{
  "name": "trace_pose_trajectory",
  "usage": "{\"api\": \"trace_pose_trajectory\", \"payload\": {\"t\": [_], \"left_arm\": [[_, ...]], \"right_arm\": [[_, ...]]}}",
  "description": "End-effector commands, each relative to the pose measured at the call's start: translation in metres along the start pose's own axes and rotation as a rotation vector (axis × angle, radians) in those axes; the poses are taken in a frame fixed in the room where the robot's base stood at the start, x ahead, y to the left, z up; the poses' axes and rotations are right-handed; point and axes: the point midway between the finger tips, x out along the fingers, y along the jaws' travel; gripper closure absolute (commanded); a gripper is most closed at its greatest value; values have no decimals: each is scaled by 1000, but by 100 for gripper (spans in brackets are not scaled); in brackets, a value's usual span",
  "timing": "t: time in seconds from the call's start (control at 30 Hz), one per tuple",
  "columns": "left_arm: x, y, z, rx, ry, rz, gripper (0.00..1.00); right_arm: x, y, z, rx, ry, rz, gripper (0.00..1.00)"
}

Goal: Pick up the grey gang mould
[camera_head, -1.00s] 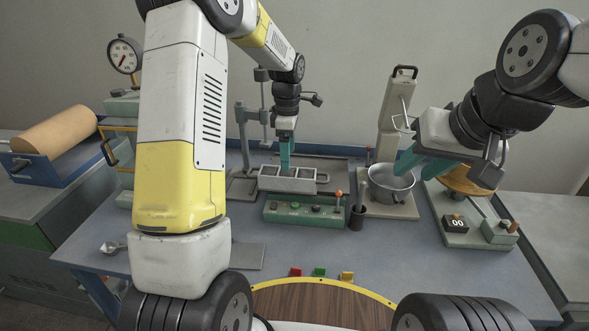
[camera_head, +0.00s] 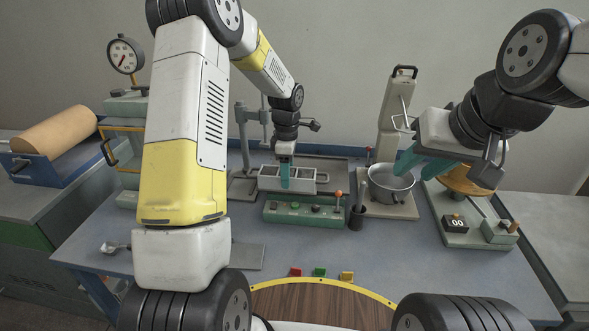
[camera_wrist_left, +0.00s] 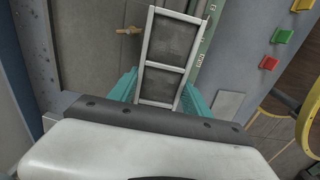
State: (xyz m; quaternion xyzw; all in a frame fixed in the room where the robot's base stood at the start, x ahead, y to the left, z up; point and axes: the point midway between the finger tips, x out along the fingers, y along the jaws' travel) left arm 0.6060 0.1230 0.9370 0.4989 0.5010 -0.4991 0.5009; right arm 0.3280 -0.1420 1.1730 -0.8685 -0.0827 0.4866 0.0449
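The grey gang mould (camera_head: 308,185), a light grey frame with dark compartments, sits on the bench behind a green control panel. It also shows in the left wrist view (camera_wrist_left: 165,67), running away from the gripper. My left gripper (camera_head: 285,178) points down at the mould's left-middle part. In the left wrist view its teal fingers (camera_wrist_left: 161,80) stand on either side of the mould, close to its long walls; whether they touch is hard to see. The gripper looks open around it. My right gripper (camera_head: 422,162) hangs by the metal bowl, its teal fingers apart and nothing visible between them.
The green control panel (camera_head: 305,213) lies just in front of the mould. The metal bowl (camera_head: 390,186) and a dark cup (camera_head: 357,218) stand to the right. A grey stand (camera_head: 243,150) is close on the left. The bench in front is mostly clear, with small coloured blocks (camera_head: 320,272).

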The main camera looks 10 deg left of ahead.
Motion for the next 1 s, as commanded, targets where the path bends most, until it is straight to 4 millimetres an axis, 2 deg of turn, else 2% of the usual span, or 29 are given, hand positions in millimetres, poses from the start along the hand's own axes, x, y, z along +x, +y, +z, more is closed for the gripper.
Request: {"api": "trace_pose_trajectory", "payload": {"t": [0.03,0.23,0.67,1.0], "left_arm": [[0,0,0,0,0,1,61],[0,0,0,0,0,1,100],[-6,2,0,1,0,8,100],[-34,3,0,0,0,11,100]], "right_arm": [[0,0,0,0,0,0,64],[0,0,0,0,0,0,64],[0,0,0,0,0,0,64],[0,0,0,0,0,0,64]]}}
